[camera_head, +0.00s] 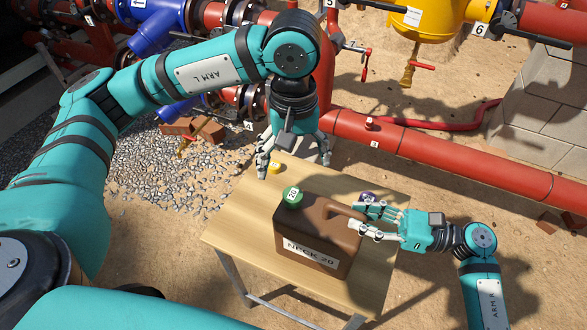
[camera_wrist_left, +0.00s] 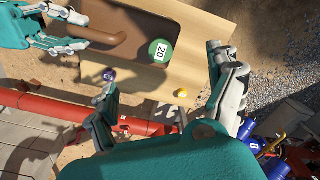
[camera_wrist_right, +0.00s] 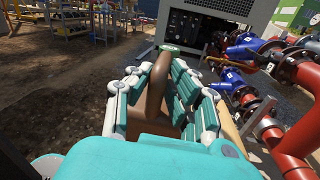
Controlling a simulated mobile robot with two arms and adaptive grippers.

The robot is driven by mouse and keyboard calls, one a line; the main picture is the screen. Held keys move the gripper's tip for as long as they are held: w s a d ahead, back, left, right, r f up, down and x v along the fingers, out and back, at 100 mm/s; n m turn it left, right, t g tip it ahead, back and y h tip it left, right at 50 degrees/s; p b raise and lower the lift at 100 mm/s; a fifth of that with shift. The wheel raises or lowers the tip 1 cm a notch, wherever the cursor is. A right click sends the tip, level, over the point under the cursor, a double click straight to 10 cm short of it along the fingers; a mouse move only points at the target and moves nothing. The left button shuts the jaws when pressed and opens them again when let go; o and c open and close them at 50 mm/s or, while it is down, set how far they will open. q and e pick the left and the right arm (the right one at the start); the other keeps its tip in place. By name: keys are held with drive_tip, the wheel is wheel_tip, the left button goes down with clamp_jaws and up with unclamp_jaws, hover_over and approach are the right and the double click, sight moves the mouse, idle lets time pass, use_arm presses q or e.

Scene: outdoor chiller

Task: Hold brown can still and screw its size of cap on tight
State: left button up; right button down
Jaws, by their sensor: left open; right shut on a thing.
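The brown can (camera_head: 318,232), labelled NECK 20, stands upright on the wooden table. A green cap (camera_head: 292,196) marked 20 sits at the can's neck, and it also shows in the left wrist view (camera_wrist_left: 160,51). I cannot tell how tight it is. My right gripper (camera_head: 357,217) is shut on the can's handle, which shows between its fingers in the right wrist view (camera_wrist_right: 158,85). My left gripper (camera_head: 294,165) is open and empty, pointing down above the table's far side, behind the green cap and apart from it.
A small yellow cap (camera_head: 275,167) lies on the wooden table (camera_head: 237,228) near my left gripper's fingers. A purple cap (camera_head: 367,197) lies behind the can, partly hidden by my right gripper. Red pipes (camera_head: 440,175) run behind the table. The table's left part is bare.

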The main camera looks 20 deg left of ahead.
use_arm(q)
drive_tip(key=shift+r, duration=0.6)
wheel_tip(320, 180, up, 12)
idle(0.4)
idle(0.3)
use_arm(e)
drive_tip(key=c, duration=1.2)
unclamp_jaws()
drive_tip(key=shift+o, duration=0.2)
